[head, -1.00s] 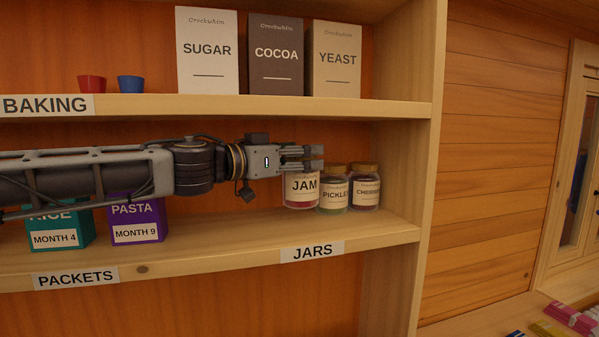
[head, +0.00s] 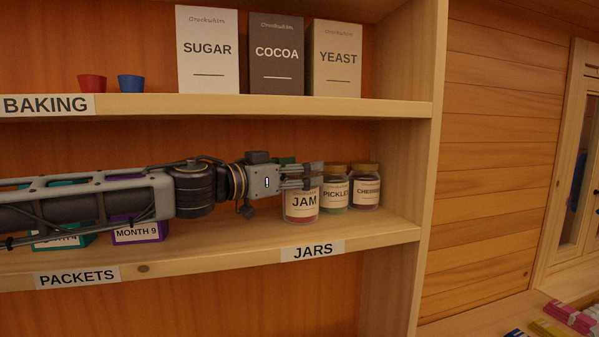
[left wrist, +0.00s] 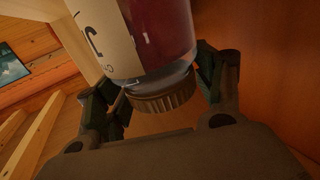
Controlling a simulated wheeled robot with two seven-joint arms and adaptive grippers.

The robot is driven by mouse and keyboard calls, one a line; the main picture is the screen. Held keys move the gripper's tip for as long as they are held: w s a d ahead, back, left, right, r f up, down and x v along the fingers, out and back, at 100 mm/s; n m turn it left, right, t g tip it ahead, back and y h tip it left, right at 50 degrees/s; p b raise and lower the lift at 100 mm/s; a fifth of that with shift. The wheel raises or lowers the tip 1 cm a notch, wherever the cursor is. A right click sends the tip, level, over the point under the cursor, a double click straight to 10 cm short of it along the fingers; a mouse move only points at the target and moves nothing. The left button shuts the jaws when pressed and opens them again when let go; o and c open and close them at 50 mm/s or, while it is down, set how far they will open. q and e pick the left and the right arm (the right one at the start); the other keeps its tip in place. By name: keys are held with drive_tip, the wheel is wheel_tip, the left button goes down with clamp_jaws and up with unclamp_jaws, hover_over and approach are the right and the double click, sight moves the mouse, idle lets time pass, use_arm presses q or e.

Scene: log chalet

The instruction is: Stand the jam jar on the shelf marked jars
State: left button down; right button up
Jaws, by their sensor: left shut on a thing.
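The jam jar (head: 302,205), with red contents and a cream JAM label, is upright over the lower shelf (head: 215,237), above the JARS label (head: 312,251). My left gripper (head: 308,177) comes in from the left and is shut on the jar near its top. In the left wrist view the jar (left wrist: 158,35) and its ribbed lid (left wrist: 162,95) show between my two fingers (left wrist: 165,85). The head view hides the lid behind the gripper. I cannot tell whether the jar's base touches the shelf. My right gripper is not in view.
A pickles jar (head: 335,194) and a cherry jar (head: 366,192) stand just right of the jam. The baking shelf (head: 250,106) lies above. A side panel (head: 398,170) bounds the right.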

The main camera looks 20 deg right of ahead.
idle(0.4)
use_arm(q)
drive_tip(key=shift+c, duration=1.1)
unclamp_jaws()
drive_tip(key=shift+f, duration=0.1)
drive_tip(key=shift+a, duration=0.1)
drive_tip(key=b+v, duration=0.1)
drive_tip(key=v, duration=1.1)
drive_tip(key=shift+s, duration=0.15)
